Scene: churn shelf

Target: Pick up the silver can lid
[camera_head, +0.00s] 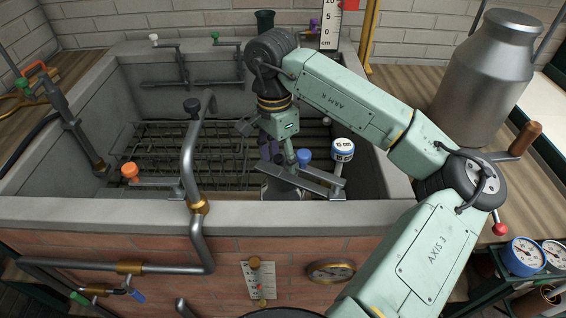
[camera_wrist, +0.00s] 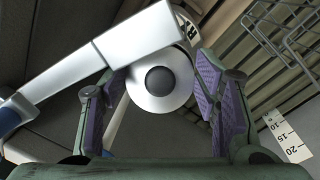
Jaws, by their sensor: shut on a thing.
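The silver can lid (camera_wrist: 150,98) shows in the wrist view as a pale round disc with a dark round knob (camera_wrist: 160,80) at its middle. It lies between the purple-padded fingers of my gripper (camera_wrist: 155,98), which is shut on it. A pale bar covers its upper left part. In the head view my gripper (camera_head: 279,150) points down into the sink near its front right. There the metal bars and blue knob in front hide most of the fingers, and I cannot make out the lid clearly.
The stone sink rim (camera_head: 120,213) runs in front. A wire rack (camera_head: 190,160) lies inside. A large milk can (camera_head: 482,80) stands at right.

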